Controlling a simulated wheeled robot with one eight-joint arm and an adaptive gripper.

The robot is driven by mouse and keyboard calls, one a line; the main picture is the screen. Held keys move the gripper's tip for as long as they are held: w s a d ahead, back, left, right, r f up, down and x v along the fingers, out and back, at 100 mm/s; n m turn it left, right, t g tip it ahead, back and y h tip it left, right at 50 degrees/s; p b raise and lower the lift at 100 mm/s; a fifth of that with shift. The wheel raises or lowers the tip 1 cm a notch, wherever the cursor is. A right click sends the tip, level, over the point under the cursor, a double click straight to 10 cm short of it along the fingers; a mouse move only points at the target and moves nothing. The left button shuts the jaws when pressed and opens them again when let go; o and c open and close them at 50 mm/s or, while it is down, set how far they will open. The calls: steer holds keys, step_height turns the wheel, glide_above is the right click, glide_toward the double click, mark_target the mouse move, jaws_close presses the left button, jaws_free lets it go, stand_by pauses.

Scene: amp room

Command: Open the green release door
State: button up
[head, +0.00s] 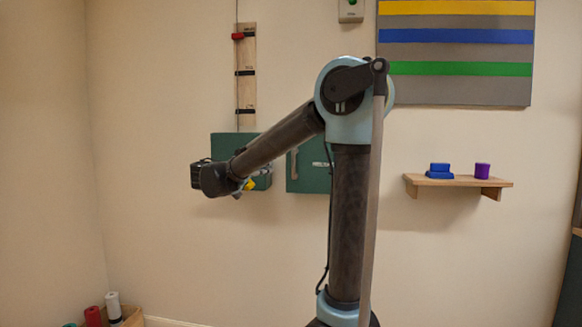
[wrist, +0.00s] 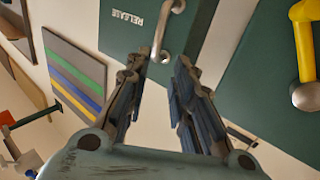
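The green release door (head: 308,180) is on the wall behind my arm in the head view, with a pale handle (head: 293,163) at its left side. It appears shut. In the wrist view the door (wrist: 118,30) carries the word RELEASE beside a silver, curved handle (wrist: 166,28). My gripper (wrist: 161,62) is open, its two fingers apart with the handle's near end showing between the fingertips. I cannot tell whether the fingers reach around the handle or stop short of it. Nothing is held.
A second green panel (head: 228,145) is left of the door, partly behind my arm; a yellow handle (wrist: 303,45) shows on it in the wrist view. A wooden shelf (head: 410,183) with blue and purple objects is at right. A slider board (head: 246,60) hangs above.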

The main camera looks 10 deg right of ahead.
mark_target(293, 173)
steer(key=x, duration=1.6)
steer(key=shift+d+f, duration=0.1)
steer(key=shift+d, duration=0.15)
jaws_close()
